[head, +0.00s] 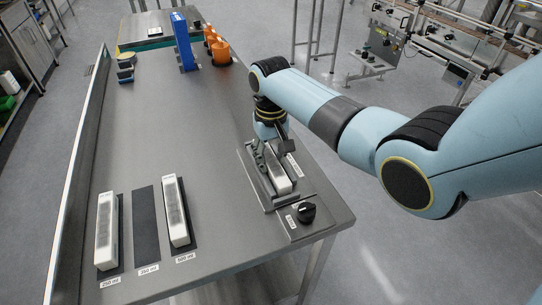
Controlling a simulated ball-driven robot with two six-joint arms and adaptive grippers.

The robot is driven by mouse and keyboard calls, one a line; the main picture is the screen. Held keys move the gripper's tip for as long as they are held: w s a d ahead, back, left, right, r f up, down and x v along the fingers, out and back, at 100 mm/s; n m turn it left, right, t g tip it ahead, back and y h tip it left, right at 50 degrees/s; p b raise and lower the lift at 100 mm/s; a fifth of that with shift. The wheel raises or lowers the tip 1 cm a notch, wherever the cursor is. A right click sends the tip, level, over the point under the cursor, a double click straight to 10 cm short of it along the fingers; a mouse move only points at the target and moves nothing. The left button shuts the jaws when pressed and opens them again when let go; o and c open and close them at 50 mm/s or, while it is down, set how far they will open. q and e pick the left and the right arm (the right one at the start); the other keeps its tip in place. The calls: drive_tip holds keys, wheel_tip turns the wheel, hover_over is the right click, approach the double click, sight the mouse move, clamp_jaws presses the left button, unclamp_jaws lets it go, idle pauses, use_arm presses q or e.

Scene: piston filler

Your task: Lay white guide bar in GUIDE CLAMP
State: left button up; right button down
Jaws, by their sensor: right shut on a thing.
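A white guide bar (281,185) lies low in the grey guide clamp (251,171), between its side walls, near the right edge of the table. My right gripper (273,152) reaches down over the clamp and is shut on the bar. The gripper hides the far end of the bar, so I cannot tell if it rests fully on the clamp's floor. My left gripper is not in view.
Two other white bars, one at far left (106,232) and one beside it (176,211), lie on dark labelled mats, with an empty mat (146,226) between. A black knob (306,212) sits near the clamp. The table's middle is clear.

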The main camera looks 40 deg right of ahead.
sight(271, 160)
drive_tip(key=c, duration=1.3)
unclamp_jaws()
drive_tip(key=o, duration=0.4)
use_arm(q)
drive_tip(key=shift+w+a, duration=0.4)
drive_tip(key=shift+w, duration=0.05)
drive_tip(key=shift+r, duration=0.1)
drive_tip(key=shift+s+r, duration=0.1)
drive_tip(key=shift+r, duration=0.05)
use_arm(e)
wheel_tip(271, 160, up, 12)
drive_tip(key=shift+r, duration=0.1)
